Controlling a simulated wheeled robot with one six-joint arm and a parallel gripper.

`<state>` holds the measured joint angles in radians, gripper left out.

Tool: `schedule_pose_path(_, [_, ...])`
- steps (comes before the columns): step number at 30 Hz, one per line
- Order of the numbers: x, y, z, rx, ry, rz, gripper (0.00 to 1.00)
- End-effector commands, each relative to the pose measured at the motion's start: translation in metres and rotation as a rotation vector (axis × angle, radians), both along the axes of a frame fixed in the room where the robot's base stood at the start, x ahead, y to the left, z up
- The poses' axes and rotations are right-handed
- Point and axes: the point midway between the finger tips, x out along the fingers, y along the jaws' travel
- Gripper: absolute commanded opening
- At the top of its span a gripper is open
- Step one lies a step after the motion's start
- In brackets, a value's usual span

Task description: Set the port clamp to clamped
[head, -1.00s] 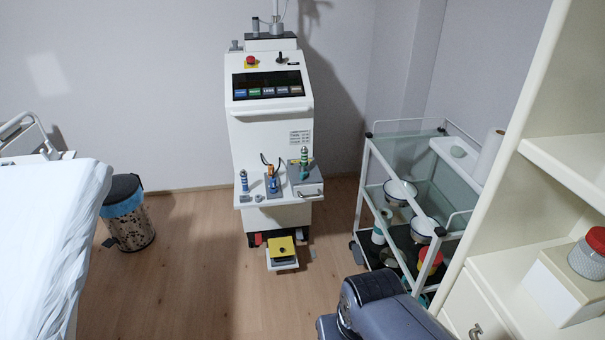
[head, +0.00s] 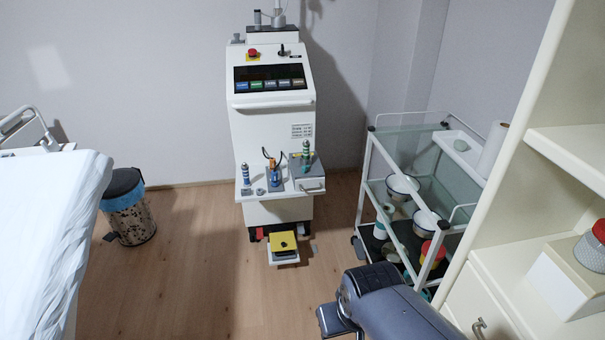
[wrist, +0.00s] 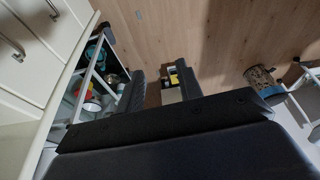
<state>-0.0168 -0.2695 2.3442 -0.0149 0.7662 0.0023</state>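A white machine (head: 267,133) with a sloped control panel stands against the back wall in the head view. Its front shelf (head: 285,194) holds several small fittings: a blue-banded one (head: 246,174), a blue one with an orange top (head: 274,176) and a green one (head: 306,155) by a grey box (head: 308,182). I cannot tell which is the port clamp or how it is set. My gripper (wrist: 160,82) shows in the wrist view with its two dark fingers apart and nothing between them. It is well away from the machine.
A yellow-topped pedal (head: 284,241) sits at the machine's base. A glass-shelved trolley (head: 400,216) and cream shelving (head: 520,215) stand on the right. A bin (head: 130,215) and white-covered couch (head: 45,225) are on the left. The wooden floor (head: 205,285) between is clear.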

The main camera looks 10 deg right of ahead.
Motion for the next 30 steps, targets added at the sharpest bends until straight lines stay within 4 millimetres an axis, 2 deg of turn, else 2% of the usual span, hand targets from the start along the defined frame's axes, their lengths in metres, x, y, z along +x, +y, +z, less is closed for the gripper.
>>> schedule_pose_path(1, [0.013, -0.003, -0.024, -0.022, -0.037, 0.040, 0.30])
schedule_pose_path(3, [0.035, -0.007, -0.042, -0.067, -0.113, 0.117, 0.25])
schedule_pose_path(12, [0.134, -0.018, -0.107, -0.345, -0.462, 0.492, 0.00])
schedule_pose_path(18, [0.188, -0.017, -0.142, -0.574, -0.679, 0.724, 0.00])
schedule_pose_path(24, [0.228, -0.010, -0.174, -0.832, -0.888, 0.920, 0.00])
schedule_pose_path(30, [0.249, -0.001, -0.195, -1.066, -1.055, 1.045, 0.00])
